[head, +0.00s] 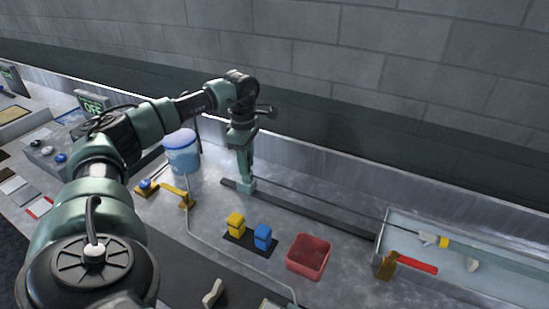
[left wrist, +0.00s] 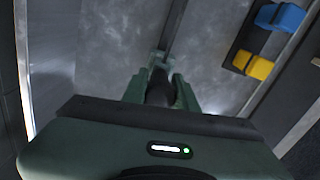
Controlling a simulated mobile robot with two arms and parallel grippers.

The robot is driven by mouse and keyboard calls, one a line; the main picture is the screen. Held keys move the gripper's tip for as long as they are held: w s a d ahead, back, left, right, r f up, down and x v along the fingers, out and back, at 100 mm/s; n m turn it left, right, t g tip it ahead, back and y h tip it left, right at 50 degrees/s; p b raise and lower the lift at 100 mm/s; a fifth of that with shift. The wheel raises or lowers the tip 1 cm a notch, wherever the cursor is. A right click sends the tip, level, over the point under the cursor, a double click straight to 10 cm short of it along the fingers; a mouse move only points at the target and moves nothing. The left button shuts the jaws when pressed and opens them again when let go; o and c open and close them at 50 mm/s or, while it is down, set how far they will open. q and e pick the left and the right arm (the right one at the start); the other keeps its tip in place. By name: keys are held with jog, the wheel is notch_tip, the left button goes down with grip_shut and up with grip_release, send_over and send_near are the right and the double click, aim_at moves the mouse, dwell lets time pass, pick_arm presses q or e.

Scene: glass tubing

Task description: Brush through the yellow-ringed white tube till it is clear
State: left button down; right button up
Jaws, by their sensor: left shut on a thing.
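The white tube (head: 428,238) with its yellow ring (head: 443,242) lies at the far right, over the light basin (head: 400,222). A long thin dark rod (head: 320,204) runs from my left gripper to the tube's left end. It looks like the brush's shaft; any bristles are hidden or too small to see. My left gripper (head: 246,186) points down above the back of the counter, shut on the shaft's near end. In the left wrist view the fingers (left wrist: 160,88) close around a dark handle (left wrist: 158,82). My right gripper is not in view.
A dark strip (head: 310,213) lies below the shaft. A yellow block (head: 236,224), blue block (head: 263,236) and red bin (head: 308,257) stand in front. A blue-lidded bucket (head: 182,155) stands left. A red-handled tool (head: 417,264) lies at the basin's edge. The wall closes the back.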

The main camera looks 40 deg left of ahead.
pick_arm(q)
jog(key=shift+s+a, duration=0.25)
jog(key=shift+a, duration=0.65)
jog(key=shift+s+a, duration=0.25)
jog(key=shift+a, duration=0.65)
jog(key=shift+s+a, duration=0.25)
jog(key=shift+a, duration=0.65)
jog(key=c, duration=1.3)
grip_release()
notch_tip(320, 180, up, 8)
jog(key=shift+f+b, duration=0.1)
jog(key=shift+b, duration=0.45)
jog(key=shift+f, duration=0.1)
